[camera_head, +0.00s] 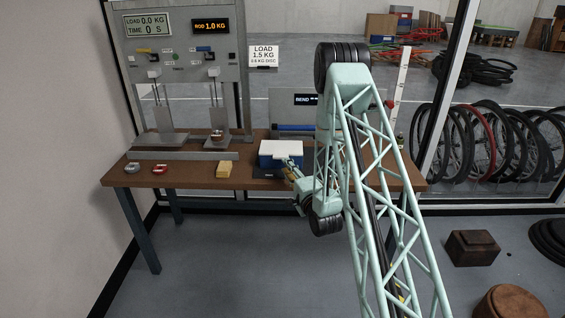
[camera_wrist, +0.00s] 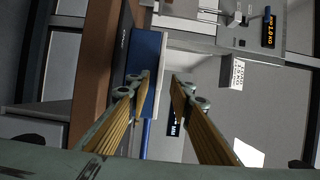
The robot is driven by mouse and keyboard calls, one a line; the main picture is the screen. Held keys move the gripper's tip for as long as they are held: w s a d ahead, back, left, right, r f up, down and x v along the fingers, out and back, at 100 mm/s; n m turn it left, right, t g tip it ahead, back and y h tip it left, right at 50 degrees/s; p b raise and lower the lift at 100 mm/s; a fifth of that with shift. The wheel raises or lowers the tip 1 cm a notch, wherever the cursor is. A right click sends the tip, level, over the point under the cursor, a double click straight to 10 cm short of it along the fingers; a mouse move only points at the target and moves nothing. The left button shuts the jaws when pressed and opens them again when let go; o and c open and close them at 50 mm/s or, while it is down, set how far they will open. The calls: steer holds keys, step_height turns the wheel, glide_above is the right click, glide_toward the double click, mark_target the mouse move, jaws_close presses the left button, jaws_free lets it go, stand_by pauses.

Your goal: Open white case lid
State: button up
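The case (camera_head: 281,148) has a white lid over a blue body and stands on the workbench, left of my arm. Its lid looks shut. My gripper (camera_head: 290,170) is at the near side of the case, low and close to it. In the wrist view, the case's blue side (camera_wrist: 147,50) and white lid (camera_wrist: 166,55) fill the middle. My gripper (camera_wrist: 160,76) is open there, its fingertips apart on either side of the lid's edge. I cannot tell whether either finger touches the case. My arm hides part of the bench right of the case.
The brown workbench (camera_head: 190,180) carries a yellow block (camera_head: 224,169), a red-marked ring (camera_head: 160,169) and a silver ring (camera_head: 133,168). A test stand (camera_head: 185,60) with displays rises at the back left. A grey panel (camera_head: 290,103) stands behind the case.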

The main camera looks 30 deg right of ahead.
steer(key=shift+w+d+b, duration=0.2)
steer(key=shift+w+b, duration=0.05)
steer(key=shift+w, duration=1.35)
steer(key=shift+w+d+b, duration=0.2)
steer(key=shift+w+b, duration=0.05)
steer(key=shift+w, duration=1.3)
steer(key=shift+c, duration=0.3)
jaws_close()
